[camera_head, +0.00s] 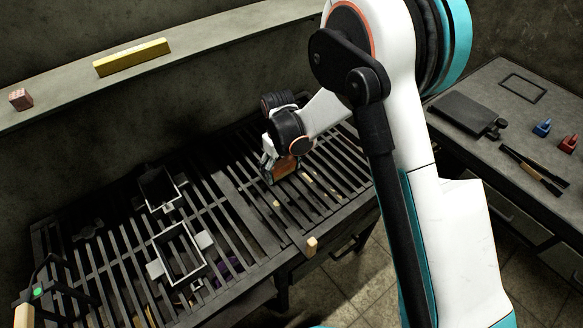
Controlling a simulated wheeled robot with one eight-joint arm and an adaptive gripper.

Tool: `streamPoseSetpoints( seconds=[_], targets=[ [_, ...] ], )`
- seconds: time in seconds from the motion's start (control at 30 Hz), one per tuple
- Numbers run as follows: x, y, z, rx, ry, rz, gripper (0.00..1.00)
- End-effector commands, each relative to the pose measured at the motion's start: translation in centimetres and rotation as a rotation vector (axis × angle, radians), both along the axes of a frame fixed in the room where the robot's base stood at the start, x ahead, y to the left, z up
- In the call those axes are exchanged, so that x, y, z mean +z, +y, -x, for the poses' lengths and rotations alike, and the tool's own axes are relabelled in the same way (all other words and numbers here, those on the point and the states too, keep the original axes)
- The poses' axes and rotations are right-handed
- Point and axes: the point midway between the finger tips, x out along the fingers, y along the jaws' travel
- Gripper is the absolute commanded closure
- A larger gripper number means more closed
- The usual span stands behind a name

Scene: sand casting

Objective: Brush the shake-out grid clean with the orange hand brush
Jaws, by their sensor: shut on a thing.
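The shake-out grid (232,210) is a dark slatted metal bench top running across the picture. The orange hand brush (286,168) is partly visible under my gripper, low over the right part of the grid. My gripper (279,165) is shut on the brush; its fingers are small and partly hidden in this view. I cannot tell whether the bristles touch the slats. Small pale bits (308,179) lie on or between the slats to the right of the brush.
Two open metal frames, one upper (158,188) and one lower (180,254), stand on the grid's left part. A wall shelf behind holds a yellow bar (132,57) and a pinkish block (20,99). A side table (481,91) with tools stands at right.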

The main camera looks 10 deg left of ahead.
Motion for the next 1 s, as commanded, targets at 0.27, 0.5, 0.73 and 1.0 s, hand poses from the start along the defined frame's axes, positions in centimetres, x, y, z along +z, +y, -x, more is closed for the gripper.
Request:
streamPoseSetpoints(
  seconds=[0.27, 0.5, 0.73, 1.0],
  targets=[
    [4.4, -0.4, -0.3, -0.005, 0.000, 0.000, 0.60],
    [6.5, -0.6, -0.6, -0.009, 0.000, 0.000, 0.60],
    [8.1, -0.8, -0.8, -0.011, 0.000, 0.000, 0.60],
    [8.2, -0.8, -0.8, -0.011, 0.000, 0.000, 0.60]
  ],
)
